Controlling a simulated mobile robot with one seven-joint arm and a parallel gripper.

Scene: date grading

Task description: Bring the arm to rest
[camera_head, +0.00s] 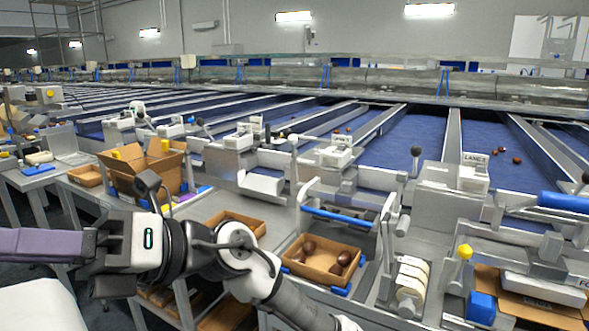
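My arm (238,250) crosses the lower left of the head view in front of the benches. A white and black joint with a small green light shows at its middle. A purple-grey section runs off the left edge, and a grey section runs down past the bottom edge. I see no gripper fingers, so I cannot tell whether the gripper is open or holds anything.
A cardboard tray (312,277) with several brown dates stands on the bench right of my arm. Another tray (235,222) lies partly behind the arm. An open cardboard box (140,172) stands behind it. Blue conveyor lanes (405,150) with metal dividers run behind.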

